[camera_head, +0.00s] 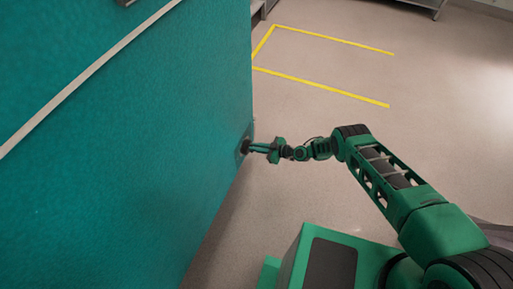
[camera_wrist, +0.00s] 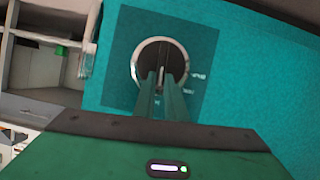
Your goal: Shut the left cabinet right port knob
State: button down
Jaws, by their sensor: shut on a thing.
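The teal cabinet (camera_head: 130,130) fills the left of the head view. Its port knob (camera_wrist: 142,70) shows in the wrist view as a round dark knob with a silver ring, set on a darker square plate (camera_wrist: 205,62) with small white lettering that I cannot read. My gripper (camera_wrist: 162,80) reaches straight at the knob, its two green fingers close together at the knob's middle and shut on its grip. In the head view my gripper (camera_head: 248,147) meets the cabinet's side near its lower right edge. The fingers partly hide the knob, and its turn position is hard to tell.
Yellow floor lines (camera_head: 320,88) mark a zone on the open grey floor (camera_head: 430,110) right of the cabinet. A metal rack (camera_head: 425,5) stands at the back. White shelving (camera_wrist: 40,65) with a small green item shows left in the wrist view.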

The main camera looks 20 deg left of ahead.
jog(key=s+n+t, duration=0.1)
jog(key=n, duration=0.1)
jog(key=s+f+n+t, duration=0.1)
jog(key=n+t, duration=0.1)
jog(key=s+n+t+y, duration=0.1)
jog(key=n, duration=0.2)
jog(key=shift+a+f, duration=0.25)
jog(key=shift+a, duration=0.05)
jog(key=shift+f+n+t, duration=0.25)
jog(key=shift+n+t, duration=0.35)
jog(key=shift+n, duration=0.3)
jog(key=shift+s+f, duration=0.1)
jog(key=c, duration=1.8)
grip_release()
jog(key=shift+d, duration=0.15)
send_near(248, 151)
jog(key=shift+v, duration=2.25)
